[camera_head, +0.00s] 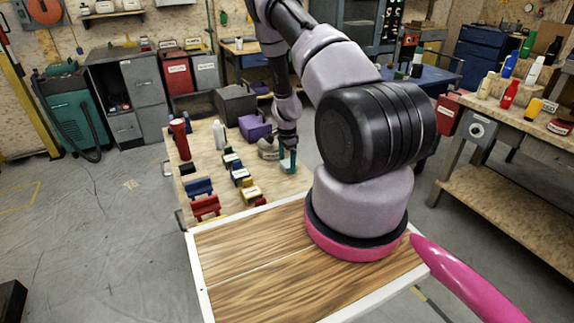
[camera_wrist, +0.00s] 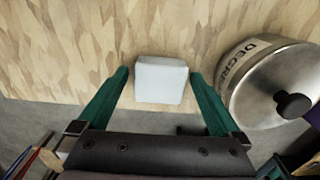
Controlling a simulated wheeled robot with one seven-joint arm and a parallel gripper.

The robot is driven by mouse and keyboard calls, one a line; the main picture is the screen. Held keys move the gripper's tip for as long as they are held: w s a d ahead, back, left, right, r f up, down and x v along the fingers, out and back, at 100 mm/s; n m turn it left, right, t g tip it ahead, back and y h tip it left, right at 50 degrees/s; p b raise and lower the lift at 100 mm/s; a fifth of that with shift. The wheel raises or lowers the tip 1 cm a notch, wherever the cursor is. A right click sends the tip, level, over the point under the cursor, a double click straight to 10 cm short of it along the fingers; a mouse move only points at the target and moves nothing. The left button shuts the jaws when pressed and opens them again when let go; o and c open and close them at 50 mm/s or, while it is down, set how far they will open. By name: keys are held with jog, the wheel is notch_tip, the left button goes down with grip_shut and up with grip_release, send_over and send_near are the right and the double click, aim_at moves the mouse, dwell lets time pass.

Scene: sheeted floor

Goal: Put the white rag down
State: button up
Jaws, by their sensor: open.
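The white rag (camera_wrist: 161,80) shows in the wrist view as a small, pale, folded block over the wooden tabletop (camera_wrist: 60,50). It lies between the two green fingers of my gripper (camera_wrist: 159,76), with a narrow gap on each side, so it is not clamped. It appears to rest on the wood. In the head view my gripper (camera_head: 288,160) is low over the far right part of the wooden table (camera_head: 285,187). I cannot make out the rag in that view.
A metal container (camera_wrist: 275,85) with a black knob and partly visible lettering stands just right of my gripper in the wrist view. In the head view, several coloured bins, a red bottle (camera_head: 180,139), a white bottle (camera_head: 219,134) and a purple box (camera_head: 255,130) stand on the table.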

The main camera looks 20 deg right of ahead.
notch_tip(320, 180, up, 12)
notch_tip(320, 180, up, 14)
jog(key=f+n+t+y, duration=0.1)
jog(key=n+t, duration=0.1)
send_over(287, 163)
jog(key=a, duration=0.5)
jog(key=s+a+r+n+t+y, duration=0.1)
jog(key=s+a+r+n, duration=0.15)
jog(key=r, duration=0.65)
jog(key=s+a+r+n+t+y, duration=0.1)
jog(key=s+a+r+n, duration=0.15)
jog(key=r, duration=0.55)
jog(key=s+a+r+n+t, duration=0.1)
jog(key=s+a+r+n, duration=0.1)
jog(key=s+r, duration=0.5)
jog(key=s+a+r+n+t+h, duration=0.1)
jog(key=s+r, duration=0.6)
jog(key=s, duration=0.8)
jog(key=a+n+t, duration=0.1)
jog(key=a+n, duration=0.1)
jog(key=n, duration=0.1)
jog(key=shift+r+n, duration=0.3)
